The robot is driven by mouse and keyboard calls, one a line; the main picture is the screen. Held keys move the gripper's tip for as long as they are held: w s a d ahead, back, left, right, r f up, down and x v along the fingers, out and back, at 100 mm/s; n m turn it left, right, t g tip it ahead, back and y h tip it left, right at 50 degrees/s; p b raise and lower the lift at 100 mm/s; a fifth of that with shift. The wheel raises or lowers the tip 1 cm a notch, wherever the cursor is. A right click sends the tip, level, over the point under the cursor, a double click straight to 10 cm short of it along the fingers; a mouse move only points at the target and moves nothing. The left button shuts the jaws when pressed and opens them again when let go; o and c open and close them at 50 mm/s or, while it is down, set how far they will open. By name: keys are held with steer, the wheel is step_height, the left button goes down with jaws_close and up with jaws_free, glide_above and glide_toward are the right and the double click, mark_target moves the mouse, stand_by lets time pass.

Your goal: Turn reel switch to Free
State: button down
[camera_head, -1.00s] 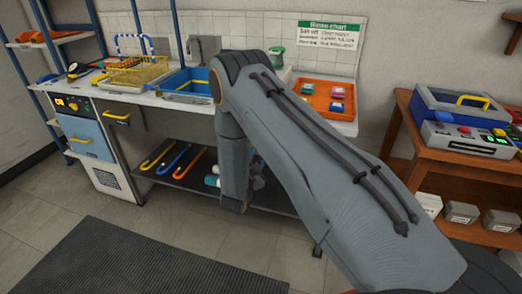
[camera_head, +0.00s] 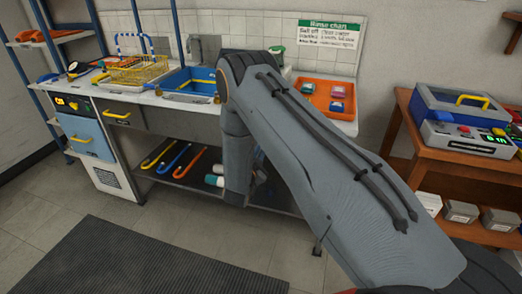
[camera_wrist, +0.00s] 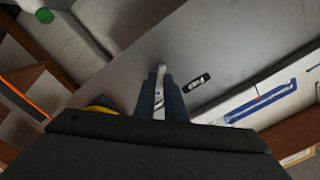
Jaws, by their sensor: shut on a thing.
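In the wrist view, my gripper (camera_wrist: 161,76) has its two dark fingers close together on a small pale lever (camera_wrist: 161,68), which stands out from a grey panel. This lever looks like the reel switch, though most of it is hidden between the fingers. A small black label (camera_wrist: 197,81) with pale marks sits just right of the fingers; I cannot read its text or tell the lever's setting. In the head view, my own arm blocks the gripper and the switch.
The wash bench holds a blue basin (camera_head: 190,78), a yellow rack (camera_head: 143,71) and an orange tray (camera_head: 316,101). Below, a dark shelf (camera_head: 196,180) holds colored hooks. A wooden stand (camera_head: 398,130) with a blue-lidded case (camera_head: 445,98) is at right. A grey mat (camera_head: 110,255) lies on the floor.

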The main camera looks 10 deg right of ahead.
steer(key=shift+s+d+n+b, duration=0.1)
steer(key=shift+n+b, duration=1.15)
steer(key=shift+n, duration=7.55)
steer(key=c, duration=1.8)
jaws_free()
